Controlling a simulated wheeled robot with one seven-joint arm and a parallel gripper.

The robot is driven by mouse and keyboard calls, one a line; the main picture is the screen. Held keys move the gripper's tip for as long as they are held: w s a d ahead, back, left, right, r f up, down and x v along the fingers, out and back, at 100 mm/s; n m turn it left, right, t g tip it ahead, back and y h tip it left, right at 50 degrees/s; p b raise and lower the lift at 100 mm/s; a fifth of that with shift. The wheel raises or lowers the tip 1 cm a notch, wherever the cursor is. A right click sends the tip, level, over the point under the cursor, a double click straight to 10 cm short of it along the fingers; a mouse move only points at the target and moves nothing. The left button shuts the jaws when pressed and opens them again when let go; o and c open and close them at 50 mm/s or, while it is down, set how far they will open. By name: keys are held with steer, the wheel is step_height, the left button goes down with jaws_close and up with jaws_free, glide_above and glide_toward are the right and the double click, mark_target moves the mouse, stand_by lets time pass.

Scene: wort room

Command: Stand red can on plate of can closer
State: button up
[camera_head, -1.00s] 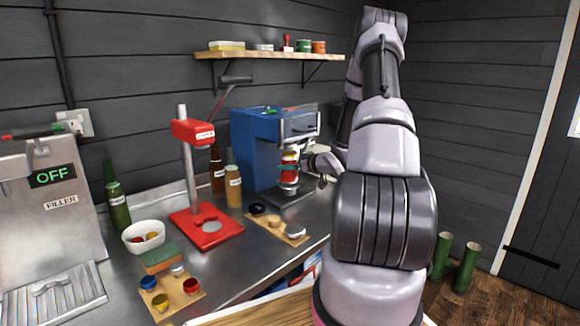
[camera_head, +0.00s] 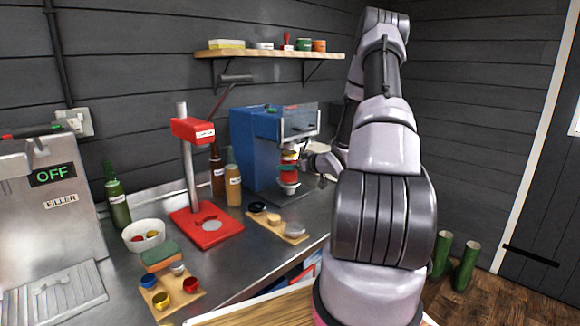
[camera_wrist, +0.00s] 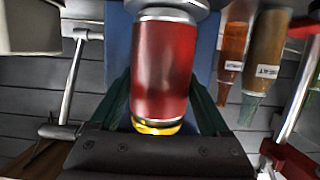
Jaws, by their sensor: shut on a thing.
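The red can (camera_head: 289,177) is upright between the green-tipped fingers of my gripper (camera_head: 289,168), which is shut on it. It is at the front of the blue can closer (camera_head: 256,150), over the silver round plate (camera_head: 288,188). In the wrist view, which is upside down, the red can (camera_wrist: 162,70) fills the middle with its gold end downward. Its other end is at the silver plate (camera_wrist: 190,5); I cannot tell whether it rests fully on it. A finger of my gripper (camera_wrist: 160,105) lies on each side of the can.
The closer's clear guard (camera_head: 300,120) is above the can. Brown and tan bottles (camera_head: 233,186) stand left of the closer.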

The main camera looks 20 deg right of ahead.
steer(key=o, duration=0.8)
steer(key=shift+c, duration=0.2)
steer(key=v, duration=1)
steer(key=shift+s+r, duration=0.2)
steer(key=shift+s, duration=0.15)
steer(key=shift+s+d, duration=0.1)
steer(key=shift+d, duration=0.05)
